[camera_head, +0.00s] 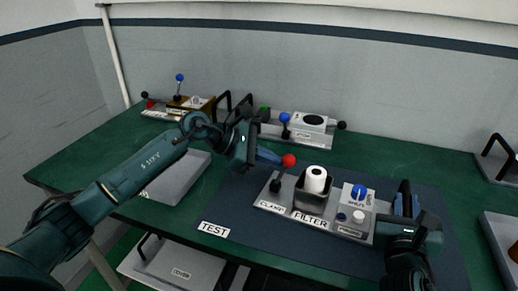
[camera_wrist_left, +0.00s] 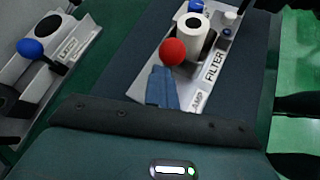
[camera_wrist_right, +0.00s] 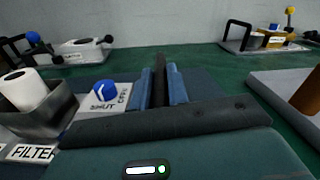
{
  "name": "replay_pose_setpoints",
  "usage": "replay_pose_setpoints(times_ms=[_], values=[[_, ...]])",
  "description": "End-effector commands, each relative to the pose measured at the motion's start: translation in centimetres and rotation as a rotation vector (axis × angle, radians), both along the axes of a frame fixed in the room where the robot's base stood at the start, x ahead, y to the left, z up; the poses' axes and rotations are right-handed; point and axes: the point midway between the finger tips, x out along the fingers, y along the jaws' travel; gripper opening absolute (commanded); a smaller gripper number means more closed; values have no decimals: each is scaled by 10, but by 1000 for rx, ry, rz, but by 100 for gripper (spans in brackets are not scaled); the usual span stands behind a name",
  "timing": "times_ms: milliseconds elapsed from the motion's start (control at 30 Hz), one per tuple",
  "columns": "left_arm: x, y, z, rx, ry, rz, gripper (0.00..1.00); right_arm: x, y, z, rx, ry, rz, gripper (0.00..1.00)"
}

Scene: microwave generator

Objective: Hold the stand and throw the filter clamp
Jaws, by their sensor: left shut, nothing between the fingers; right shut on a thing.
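The filter stand (camera_head: 340,232) is a grey plate on the dark blue mat, labelled CLAMP, FILTER and SHUT/OPEN. A white cylinder (camera_head: 316,180) sits upright in its dark metal holder (camera_head: 311,201). The clamp lever has a red ball knob (camera_head: 289,160), also in the left wrist view (camera_wrist_left: 172,51), on a dark shaft tilted up to the right. My left gripper (camera_head: 270,156) is shut and empty, its blue fingertips just beside the red knob; I cannot tell whether they touch. My right gripper (camera_head: 403,200) is shut on the stand's dark handle (camera_wrist_right: 159,90) at its right end.
A blue knob (camera_head: 358,192) and small round buttons are on the stand's right part. Behind stand a device with a blue-knobbed lever (camera_head: 285,118) and a brown-and-white one (camera_head: 190,104). A grey plate (camera_head: 180,180) lies under my left arm. A TEST label (camera_head: 214,229) marks the mat.

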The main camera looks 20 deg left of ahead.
Motion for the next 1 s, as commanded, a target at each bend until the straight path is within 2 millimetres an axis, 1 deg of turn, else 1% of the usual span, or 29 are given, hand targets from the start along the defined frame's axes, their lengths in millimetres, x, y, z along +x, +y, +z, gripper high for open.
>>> replay_pose_setpoints(times_ms=[33,267,567,767,1000], values=[[-1,-4,1,-8,-2,-9,0,-1,3,-7,-1,16,7,0],[-2,-6,2,-8,-2,-8,0,-1,3,-7,-1,16,6,0],[-3,-18,3,-9,-4,-10,0,-1,3,-7,-1,15,7,0],[-2,-15,7,-11,-6,-9,0,-1,3,-7,-1,15,8,0],[-1,-6,24,-8,-9,-6,0,-1,3,-7,-1,16,6,0]])
